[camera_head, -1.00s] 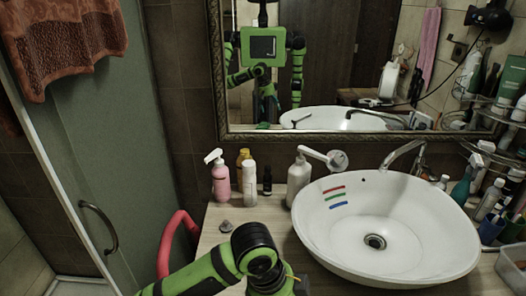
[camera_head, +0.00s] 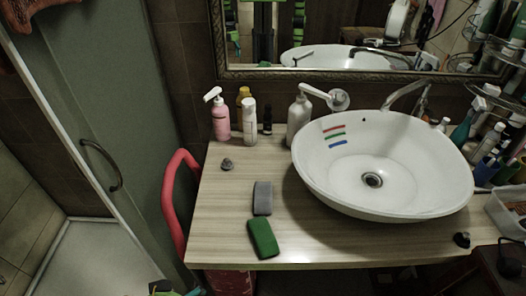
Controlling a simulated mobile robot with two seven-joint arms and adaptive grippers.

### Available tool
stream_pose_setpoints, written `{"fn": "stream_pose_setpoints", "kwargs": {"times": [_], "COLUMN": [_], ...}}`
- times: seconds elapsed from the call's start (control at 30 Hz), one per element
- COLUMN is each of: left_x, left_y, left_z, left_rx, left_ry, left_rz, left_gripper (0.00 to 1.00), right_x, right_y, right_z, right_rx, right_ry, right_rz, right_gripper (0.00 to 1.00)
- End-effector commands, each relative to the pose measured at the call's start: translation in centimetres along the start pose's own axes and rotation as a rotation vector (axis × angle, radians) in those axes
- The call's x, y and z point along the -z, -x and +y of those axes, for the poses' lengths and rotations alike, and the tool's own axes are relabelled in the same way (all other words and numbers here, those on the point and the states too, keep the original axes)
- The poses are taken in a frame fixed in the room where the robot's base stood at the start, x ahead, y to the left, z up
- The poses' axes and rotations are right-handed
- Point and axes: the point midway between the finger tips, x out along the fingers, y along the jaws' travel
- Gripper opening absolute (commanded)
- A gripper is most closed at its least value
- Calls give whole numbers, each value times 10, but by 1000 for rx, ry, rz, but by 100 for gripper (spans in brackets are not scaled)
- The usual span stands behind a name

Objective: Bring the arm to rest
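No gripper shows clearly in the head view. A small green and black piece at the bottom edge, left of the counter, looks like part of my arm; I cannot tell which part. The white basin (camera_head: 405,205) stands on the wooden counter (camera_head: 222,225). Red, green and blue stripes (camera_head: 335,134) mark its inner left wall. A grey sponge-like block (camera_head: 262,198) and a green one (camera_head: 263,239) lie on the counter left of the basin, apart from each other. Nothing holds them.
A pink pump bottle (camera_head: 221,119), a white bottle (camera_head: 250,122) and a white dispenser (camera_head: 298,118) stand at the back. A red curved rail (camera_head: 173,200) borders the counter's left side. Several bottles crowd the right.

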Motion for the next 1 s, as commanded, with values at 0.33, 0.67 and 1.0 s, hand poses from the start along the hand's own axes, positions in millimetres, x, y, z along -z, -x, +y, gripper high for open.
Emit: {"fn": "stream_pose_setpoints", "kwargs": {"times": [0.33,0.67,1.0], "left_x": [-29,-73,-192], "left_y": [-54,-156,-264], "left_z": [-17,-13,-4], "left_rx": [52,40,26], "left_ry": [73,64,49], "left_rz": [-54,-108,-186], "left_gripper": [94,94,94], "right_x": [0,0,0], "right_y": [0,0,0], "right_z": [0,0,0], "right_rx": [0,0,0], "right_ry": [0,0,0], "right_rz": [0,0,0], "right_gripper": [44,44,44]}}
